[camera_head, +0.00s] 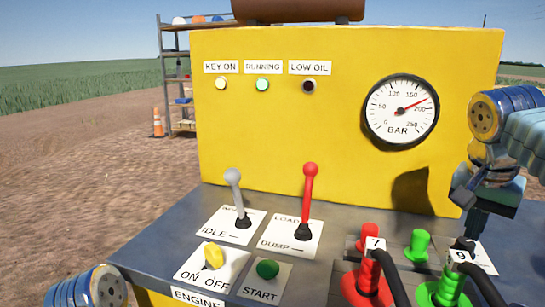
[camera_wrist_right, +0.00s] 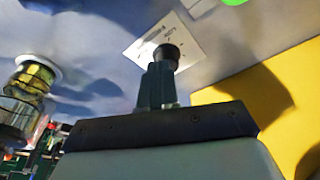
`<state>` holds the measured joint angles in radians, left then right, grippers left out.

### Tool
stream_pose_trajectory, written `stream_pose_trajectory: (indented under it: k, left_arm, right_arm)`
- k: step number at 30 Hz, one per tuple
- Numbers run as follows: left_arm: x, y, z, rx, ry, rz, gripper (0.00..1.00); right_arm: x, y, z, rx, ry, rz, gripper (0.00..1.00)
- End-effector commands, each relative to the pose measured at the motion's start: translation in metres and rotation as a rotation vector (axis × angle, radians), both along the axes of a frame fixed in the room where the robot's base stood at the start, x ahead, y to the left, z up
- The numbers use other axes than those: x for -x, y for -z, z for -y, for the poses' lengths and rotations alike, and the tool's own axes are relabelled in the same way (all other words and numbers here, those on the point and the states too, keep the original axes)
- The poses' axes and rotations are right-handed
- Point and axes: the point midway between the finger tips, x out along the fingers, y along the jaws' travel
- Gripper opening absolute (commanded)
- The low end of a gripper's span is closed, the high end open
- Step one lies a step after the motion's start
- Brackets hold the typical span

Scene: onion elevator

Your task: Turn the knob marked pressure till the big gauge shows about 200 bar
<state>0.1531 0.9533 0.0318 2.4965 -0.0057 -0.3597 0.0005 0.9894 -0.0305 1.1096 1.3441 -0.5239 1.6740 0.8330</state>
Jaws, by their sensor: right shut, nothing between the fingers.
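The big gauge (camera_head: 401,110) is on the yellow panel, its red needle between 150 and 200, nearer 200. My right gripper (camera_head: 470,231) points down at the right of the console. In the right wrist view its narrow fingers (camera_wrist_right: 163,70) are shut, with their tips at a black round knob (camera_wrist_right: 168,54). The knob sits on a white marked plate (camera_wrist_right: 186,36); its lettering is too blurred to read. I cannot tell whether the tips touch the knob or only overlap it in the picture. My left gripper is out of view; only part of that arm shows.
Red and green hose couplings, one red (camera_head: 369,280) and one green (camera_head: 450,287), stand in front with black hoses. A grey lever (camera_head: 236,196), a red lever (camera_head: 309,190), a yellow key switch (camera_head: 213,256) and a green start button (camera_head: 267,269) are to the left.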

Motion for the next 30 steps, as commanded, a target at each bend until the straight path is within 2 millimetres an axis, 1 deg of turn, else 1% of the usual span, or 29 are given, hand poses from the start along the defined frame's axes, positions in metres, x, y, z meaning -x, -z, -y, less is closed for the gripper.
stream_pose_trajectory:
  k: [1, 2, 9, 14, 30]
  left_arm:
    - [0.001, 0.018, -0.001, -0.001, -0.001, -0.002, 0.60]
    - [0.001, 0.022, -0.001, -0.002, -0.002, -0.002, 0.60]
    - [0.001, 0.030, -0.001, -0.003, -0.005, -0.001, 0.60]
    - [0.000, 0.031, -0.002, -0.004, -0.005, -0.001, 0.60]
    - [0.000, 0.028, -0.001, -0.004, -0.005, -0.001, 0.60]
  right_arm:
    - [0.000, 0.018, 0.001, -0.001, 0.001, 0.000, 0.00]
    - [0.000, 0.022, 0.001, -0.001, 0.001, 0.000, 0.00]
    - [0.000, 0.039, 0.000, 0.001, -0.002, 0.000, 0.00]
    - [-0.001, 0.041, 0.000, 0.000, -0.002, 0.001, 0.00]
    - [-0.002, 0.040, 0.001, 0.000, -0.003, 0.000, 0.00]
